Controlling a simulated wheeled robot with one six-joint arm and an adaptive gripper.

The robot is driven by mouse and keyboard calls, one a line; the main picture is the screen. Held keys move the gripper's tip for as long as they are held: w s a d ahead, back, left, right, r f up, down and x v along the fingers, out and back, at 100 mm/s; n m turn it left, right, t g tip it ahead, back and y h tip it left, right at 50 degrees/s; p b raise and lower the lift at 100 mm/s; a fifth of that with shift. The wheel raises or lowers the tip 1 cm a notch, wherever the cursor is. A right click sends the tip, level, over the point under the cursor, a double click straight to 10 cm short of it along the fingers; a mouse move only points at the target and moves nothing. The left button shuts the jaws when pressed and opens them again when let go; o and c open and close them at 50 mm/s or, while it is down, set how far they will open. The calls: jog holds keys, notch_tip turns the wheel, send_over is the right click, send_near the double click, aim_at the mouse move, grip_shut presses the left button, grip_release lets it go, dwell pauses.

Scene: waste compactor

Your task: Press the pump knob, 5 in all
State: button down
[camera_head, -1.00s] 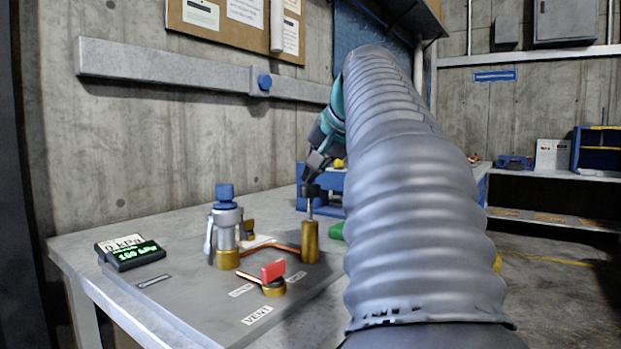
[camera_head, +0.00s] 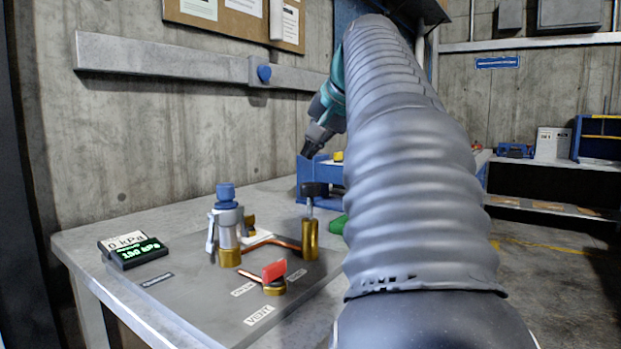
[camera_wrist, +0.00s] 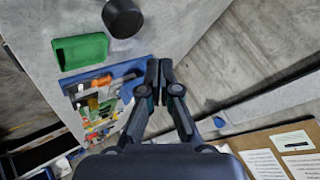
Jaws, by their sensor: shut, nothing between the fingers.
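The pump is a brass cylinder (camera_head: 310,240) with a thin rod topped by a black pump knob (camera_head: 314,189), upright on a grey plate on the bench. The rod shows between knob and cylinder, so the knob stands raised. In the wrist view the black knob (camera_wrist: 122,17) is at the upper left, beside the fingers. My gripper (camera_head: 306,153) is shut and empty, above the knob with a clear gap, not touching it. In the wrist view its fingertips (camera_wrist: 159,68) are together. A gauge display (camera_head: 137,250) on the bench shows 0 kPa above a green reading of roughly 150 kPa.
A blue-capped valve fitting (camera_head: 226,225) stands left of the pump, joined by copper pipe. A red-handled vent valve (camera_head: 274,272) is in front. A blue bin (camera_head: 322,185) is behind the knob. The concrete wall is behind the bench.

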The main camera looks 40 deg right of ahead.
jog(key=shift+r, duration=0.8)
dwell(0.4)
